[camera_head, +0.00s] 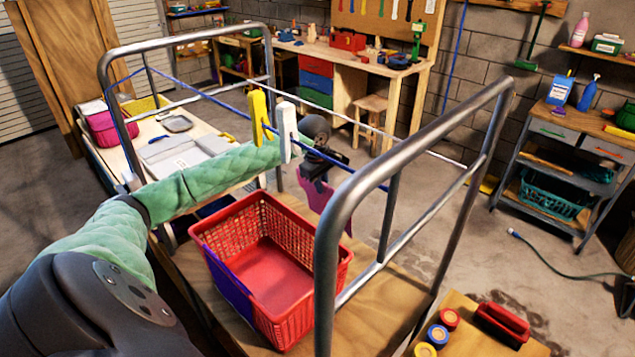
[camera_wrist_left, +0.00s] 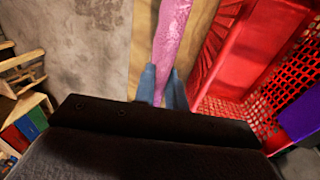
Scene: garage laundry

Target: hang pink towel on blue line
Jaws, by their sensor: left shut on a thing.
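The pink towel (camera_head: 332,203) hangs from my left gripper (camera_head: 318,172), on the far side of the red basket. In the left wrist view the towel (camera_wrist_left: 172,38) is pinched between the two blue-grey fingertips. The blue line (camera_head: 362,176) runs across the metal rack, and my left arm reaches across it; whether the towel touches the line cannot be told. A yellow clothespin (camera_head: 259,117) and a white clothespin (camera_head: 286,130) sit on the line, next to my left forearm. My right gripper is not in view.
The red basket (camera_head: 214,226) stands on a wooden board inside the rack (camera_head: 330,230), with a purple cloth (camera_head: 228,279) over its near side. A second, pale line (camera_head: 430,153) runs farther back. A workbench (camera_head: 345,58) stands behind. The concrete floor beyond the rack is mostly clear.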

